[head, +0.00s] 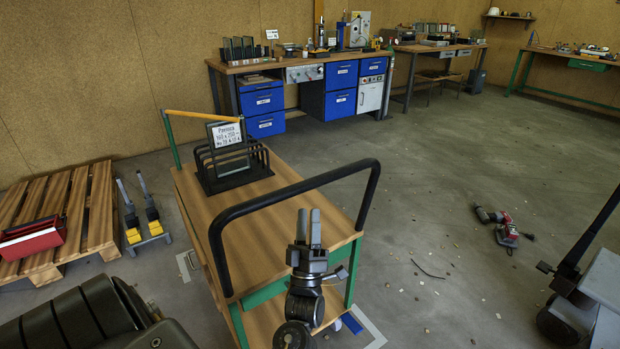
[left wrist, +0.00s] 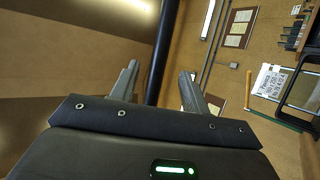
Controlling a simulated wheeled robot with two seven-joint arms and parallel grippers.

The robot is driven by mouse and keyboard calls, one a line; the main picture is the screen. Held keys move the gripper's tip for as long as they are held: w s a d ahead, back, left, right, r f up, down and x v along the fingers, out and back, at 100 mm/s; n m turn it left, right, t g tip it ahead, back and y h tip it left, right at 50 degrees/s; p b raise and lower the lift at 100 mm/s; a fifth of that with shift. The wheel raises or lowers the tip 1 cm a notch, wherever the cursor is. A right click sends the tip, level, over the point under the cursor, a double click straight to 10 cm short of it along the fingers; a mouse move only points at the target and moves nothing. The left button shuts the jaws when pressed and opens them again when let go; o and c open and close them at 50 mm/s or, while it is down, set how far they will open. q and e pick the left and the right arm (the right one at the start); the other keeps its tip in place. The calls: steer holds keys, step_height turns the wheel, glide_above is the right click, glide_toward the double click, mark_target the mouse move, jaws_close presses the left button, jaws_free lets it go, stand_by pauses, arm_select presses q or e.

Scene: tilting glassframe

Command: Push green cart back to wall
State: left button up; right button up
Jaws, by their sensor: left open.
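The green cart (head: 258,231) has a wooden top, a green frame and a black tubular push handle (head: 281,199). It stands in the lower middle of the head view, with the wall (head: 75,75) beyond its far end. My left gripper (head: 309,214) points upward at the cart's near end, close to the handle. Its fingers are apart and empty. In the left wrist view a black bar (left wrist: 164,50) shows in the gap between the finger directions; I cannot tell whether it is between the fingers or beyond them. My right gripper is not in view.
A black rack with a sign (head: 226,136) stands on the cart. Wooden pallets (head: 62,212) and a yellow-black tool (head: 142,215) lie left of it. Blue-drawer workbenches (head: 340,88) line the wall. A red power tool (head: 504,226) lies on the open floor at right, near a grey trolley (head: 603,285).

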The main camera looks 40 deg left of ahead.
mark_target(310, 179)
arm_select(q)
steer(key=p+x, duration=0.2)
steer(key=x, duration=0.6)
steer(key=shift+w+a+r, duration=0.1)
steer(key=shift+w+r, duration=0.15)
steer(key=shift+r, duration=0.1)
steer(key=shift+w+a+r, duration=0.3)
steer(key=shift+w+r, duration=0.1)
steer(key=shift+r, duration=0.05)
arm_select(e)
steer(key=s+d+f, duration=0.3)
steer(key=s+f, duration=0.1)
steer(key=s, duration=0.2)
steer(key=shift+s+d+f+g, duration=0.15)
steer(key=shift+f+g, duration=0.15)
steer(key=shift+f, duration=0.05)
arm_select(q)
jaws_close()
